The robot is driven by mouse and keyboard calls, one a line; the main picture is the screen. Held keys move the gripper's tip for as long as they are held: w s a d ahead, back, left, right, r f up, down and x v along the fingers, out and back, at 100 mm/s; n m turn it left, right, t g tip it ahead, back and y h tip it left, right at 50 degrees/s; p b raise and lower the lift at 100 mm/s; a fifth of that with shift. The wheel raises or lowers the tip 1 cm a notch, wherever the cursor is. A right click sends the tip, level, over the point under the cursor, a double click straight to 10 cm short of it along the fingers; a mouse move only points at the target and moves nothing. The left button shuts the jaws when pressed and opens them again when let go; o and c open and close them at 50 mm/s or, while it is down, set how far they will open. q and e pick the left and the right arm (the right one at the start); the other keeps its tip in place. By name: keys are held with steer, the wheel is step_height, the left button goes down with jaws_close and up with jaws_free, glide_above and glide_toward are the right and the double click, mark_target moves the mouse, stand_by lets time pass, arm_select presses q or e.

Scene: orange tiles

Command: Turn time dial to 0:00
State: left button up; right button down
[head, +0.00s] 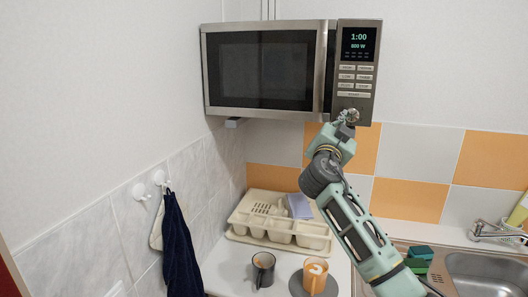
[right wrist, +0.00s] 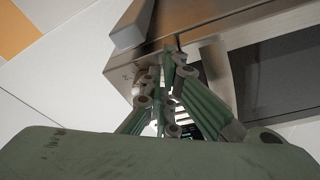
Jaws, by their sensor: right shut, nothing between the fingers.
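The microwave (head: 262,68) is mounted on the wall, with its door closed. Its display (head: 358,43) at the top right reads 1:00 with 800 W below. My right gripper (head: 349,117) is at the bottom of the control panel, below the buttons, where a dial would be mostly hidden behind it. In the right wrist view its green fingers (right wrist: 172,58) are together in front of the microwave's lower edge (right wrist: 205,32), with nothing seen between them. I cannot tell whether the fingertips touch the dial. My left gripper is not in view.
Below are a beige cutlery tray (head: 243,238), a dark mug (head: 263,268) and an orange mug (head: 315,275). A sink (head: 480,270) with a faucet is at the right. A dark blue towel (head: 178,240) hangs on the left wall.

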steer(key=shift+d+r, duration=0.25)
stand_by(0.4)
steer(key=shift+s+b, duration=0.1)
steer(key=shift+b, duration=0.25)
